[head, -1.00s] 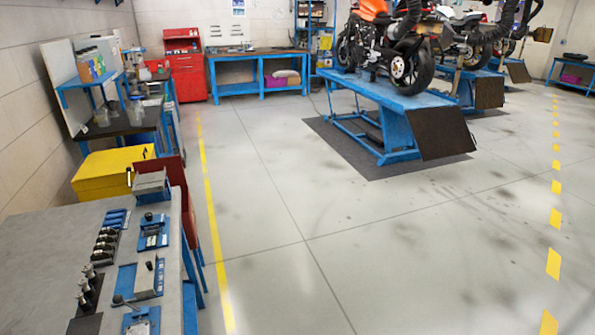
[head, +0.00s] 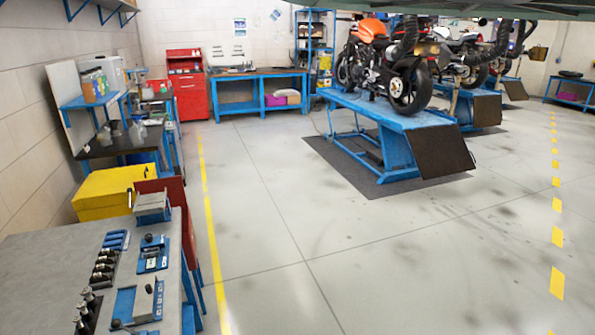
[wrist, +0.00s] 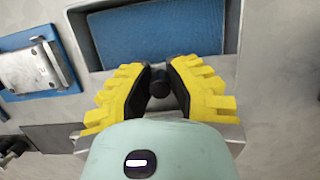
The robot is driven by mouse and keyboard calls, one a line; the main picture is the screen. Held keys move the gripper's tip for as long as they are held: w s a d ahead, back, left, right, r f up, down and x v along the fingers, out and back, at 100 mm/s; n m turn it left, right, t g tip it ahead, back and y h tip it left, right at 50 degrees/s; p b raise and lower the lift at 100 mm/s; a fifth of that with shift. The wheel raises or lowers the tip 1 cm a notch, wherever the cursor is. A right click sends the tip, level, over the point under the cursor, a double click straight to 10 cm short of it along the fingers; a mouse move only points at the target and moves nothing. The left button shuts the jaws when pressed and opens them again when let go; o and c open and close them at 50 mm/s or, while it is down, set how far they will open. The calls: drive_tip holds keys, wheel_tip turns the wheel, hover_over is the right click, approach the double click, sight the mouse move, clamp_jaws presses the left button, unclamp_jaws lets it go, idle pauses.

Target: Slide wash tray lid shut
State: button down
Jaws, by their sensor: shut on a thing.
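In the wrist view, my gripper (wrist: 159,88) has its two yellow fingers with black pads closed around a small dark round knob (wrist: 159,77). A grey metal tray (wrist: 241,42) lies beyond the fingers, with its blue inside (wrist: 155,32) uncovered there. A strip of pale metal, seemingly the lid (wrist: 230,132), shows beside and below the fingers. Most of it is hidden by my gripper's body. My gripper does not show in the head view, and I cannot tell which bench item there is the tray.
In the wrist view, a blue plate with a metal latch block (wrist: 38,65) is at left. In the head view, the grey workbench (head: 40,265) holds several small fixtures. A yellow box (head: 105,195) stands behind it. The floor (head: 300,240) to the right is clear.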

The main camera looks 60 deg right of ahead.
drive_tip(key=shift+s+d+r+p, duration=0.1)
drive_tip(key=shift+s+d+p, duration=0.7)
drive_tip(key=shift+d, duration=0.3)
drive_tip(key=shift+s+d+p, duration=0.75)
drive_tip(key=shift+d, duration=0.35)
drive_tip(key=shift+s+d+p, duration=0.35)
drive_tip(key=shift+s+d, duration=0.1)
drive_tip(key=shift+d, duration=0.05)
drive_tip(key=c, duration=1.2)
unclamp_jaws()
drive_tip(key=shift+d, duration=0.1)
drive_tip(key=shift+o, duration=0.9)
drive_tip(key=s+d+p+v, duration=0.1)
drive_tip(key=p+v, duration=0.5)
drive_tip(key=p, duration=0.1)
drive_tip(key=shift+r+p, duration=0.3)
drive_tip(key=shift+r, duration=0.2)
drive_tip(key=shift+w, duration=0.15)
